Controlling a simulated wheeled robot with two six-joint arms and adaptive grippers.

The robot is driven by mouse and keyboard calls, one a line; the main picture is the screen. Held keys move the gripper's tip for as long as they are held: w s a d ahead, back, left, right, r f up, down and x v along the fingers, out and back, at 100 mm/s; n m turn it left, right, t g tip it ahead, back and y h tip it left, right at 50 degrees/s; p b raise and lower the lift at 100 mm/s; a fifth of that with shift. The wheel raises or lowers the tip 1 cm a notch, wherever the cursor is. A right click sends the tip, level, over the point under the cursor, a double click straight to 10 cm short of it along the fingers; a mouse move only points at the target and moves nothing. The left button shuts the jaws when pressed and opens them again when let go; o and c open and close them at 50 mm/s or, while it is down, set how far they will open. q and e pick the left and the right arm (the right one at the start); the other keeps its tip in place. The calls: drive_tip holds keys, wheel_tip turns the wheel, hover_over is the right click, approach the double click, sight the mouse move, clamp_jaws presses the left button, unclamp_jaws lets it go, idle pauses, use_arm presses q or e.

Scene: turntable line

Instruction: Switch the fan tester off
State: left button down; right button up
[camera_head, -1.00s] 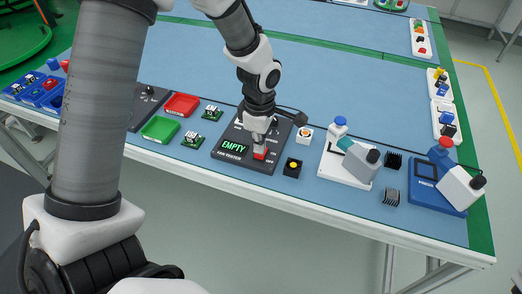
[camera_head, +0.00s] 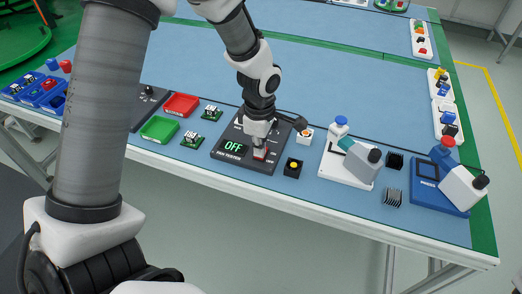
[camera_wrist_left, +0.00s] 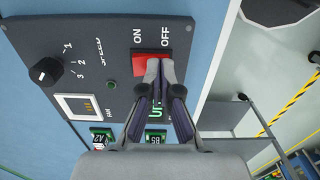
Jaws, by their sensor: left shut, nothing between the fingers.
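The fan tester (camera_head: 226,159) is a dark panel on the blue table, and its green display (camera_head: 234,147) reads OFF. My left gripper (camera_head: 259,147) is shut and empty, with its fingertips down at the red rocker switch (camera_head: 261,155). In the left wrist view, the closed fingertips (camera_wrist_left: 160,64) are against the red switch (camera_wrist_left: 140,66) on the side labelled OFF, and seem to touch it. The speed knob (camera_wrist_left: 45,72) and fan socket (camera_wrist_left: 76,106) also show there. My right gripper is not in view.
A red tray (camera_head: 181,105), a green tray (camera_head: 159,129) and small green boards stand left of the tester. A black block with a yellow top (camera_head: 292,168) and a white bottle press (camera_head: 349,165) stand to the right. The table's front edge is close.

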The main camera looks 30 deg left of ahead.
use_arm(q)
wheel_tip(320, 180, up, 7)
drive_tip(key=p, duration=0.6)
drive_tip(key=shift+f, duration=0.1)
idle(0.3)
